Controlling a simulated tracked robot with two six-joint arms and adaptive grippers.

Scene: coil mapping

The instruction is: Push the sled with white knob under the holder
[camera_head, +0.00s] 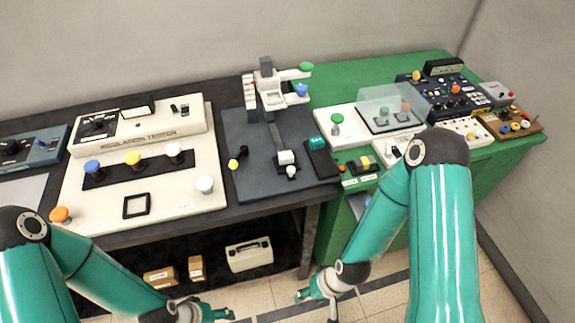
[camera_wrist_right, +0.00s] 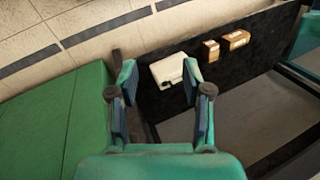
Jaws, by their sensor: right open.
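My right gripper (camera_head: 322,291) is low in front of the bench, far from the sled. In the right wrist view it (camera_wrist_right: 160,85) is open and empty. My left gripper (camera_head: 205,313) is low at the bottom edge, its jaws unclear.
A white insulation tester (camera_head: 140,205) with several coloured knobs stands left of the plate. A black device with a green top (camera_head: 318,150) is close right of the sled. More instruments crowd the green table (camera_head: 440,165). A white case (camera_head: 249,254) and brown boxes lie on the lower shelf.

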